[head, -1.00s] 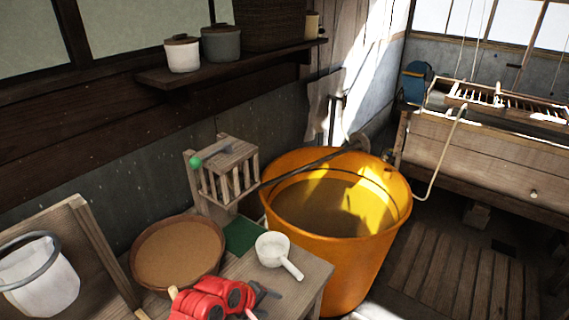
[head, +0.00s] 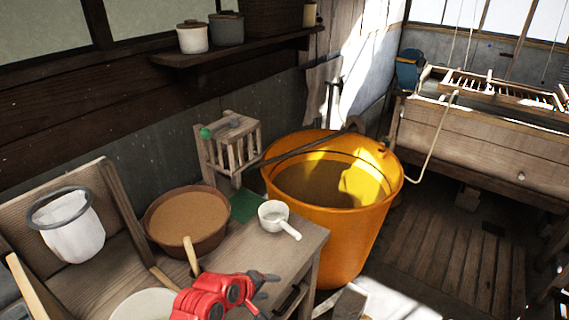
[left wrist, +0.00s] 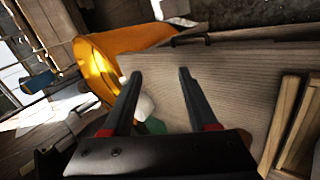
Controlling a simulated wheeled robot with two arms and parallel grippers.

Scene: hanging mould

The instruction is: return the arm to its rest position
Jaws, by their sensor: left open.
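My left gripper (head: 268,290), red with dark fingers, is low in the head view, over the near edge of the wooden table (head: 305,240). In the left wrist view its two fingers (left wrist: 160,75) stand apart with nothing held between them. A white ladle (head: 273,214) lies on the table beyond the gripper, apart from it. In the left wrist view a wooden board surface lies behind the fingers. My right gripper is not in view.
A brown bowl (head: 187,250) stands left of the ladle. A large orange tub (head: 335,240) stands right of the table. A wooden rack (head: 232,140) is behind. Slatted floor (head: 450,245) at right is bare.

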